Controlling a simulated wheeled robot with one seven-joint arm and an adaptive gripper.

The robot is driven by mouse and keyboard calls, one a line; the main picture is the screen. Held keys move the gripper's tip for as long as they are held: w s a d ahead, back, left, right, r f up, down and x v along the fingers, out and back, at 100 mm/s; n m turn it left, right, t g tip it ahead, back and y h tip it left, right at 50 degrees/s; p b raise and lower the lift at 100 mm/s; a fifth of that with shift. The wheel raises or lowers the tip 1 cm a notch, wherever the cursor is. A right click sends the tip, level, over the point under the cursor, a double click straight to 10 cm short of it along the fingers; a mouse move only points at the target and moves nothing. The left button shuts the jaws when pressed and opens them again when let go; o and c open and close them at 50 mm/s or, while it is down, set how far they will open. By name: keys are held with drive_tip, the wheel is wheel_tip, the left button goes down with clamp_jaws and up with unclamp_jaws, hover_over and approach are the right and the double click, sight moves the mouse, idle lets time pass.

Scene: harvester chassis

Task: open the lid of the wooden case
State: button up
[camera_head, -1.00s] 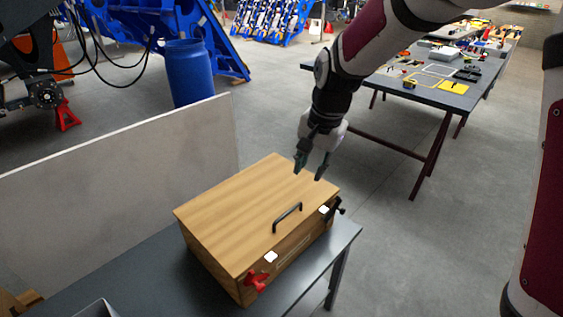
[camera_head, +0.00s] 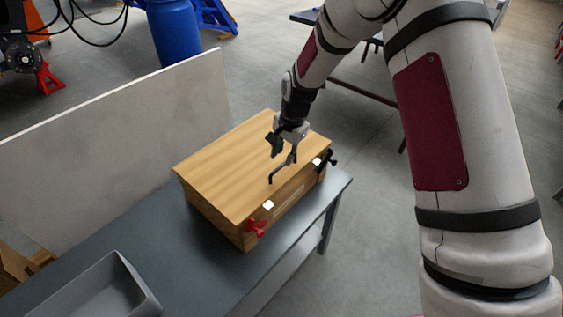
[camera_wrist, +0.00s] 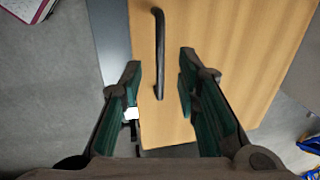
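The wooden case (camera_head: 225,163) stands on a dark grey table with its lid closed. The light wooden lid also fills much of the wrist view (camera_wrist: 226,60). A black bar handle (camera_head: 275,177) sits on the lid near its front edge. In the wrist view the handle (camera_wrist: 159,50) lies ahead of and between my fingers. My gripper (camera_head: 283,152) is at the handle's far end, low over the lid. In the wrist view my gripper (camera_wrist: 160,85) is open, with green-padded fingers on either side of the handle's line and apart from it. A red latch (camera_head: 256,228) is on the case front.
The grey table (camera_head: 180,250) carries a grey open bin (camera_head: 112,290) at lower left. A pale upright panel (camera_head: 120,150) stands behind the case. A black clamp-like part (camera_head: 330,160) is at the case's right end. Floor is clear in front.

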sight(280, 166)
drive_tip(key=shift+w+a+f, duration=0.15)
drive_tip(key=shift+a+f, duration=0.05)
drive_tip(key=shift+f, duration=0.95)
drive_tip(key=shift+w+a+f, duration=0.15)
drive_tip(key=shift+f, duration=1)
clamp_jaws()
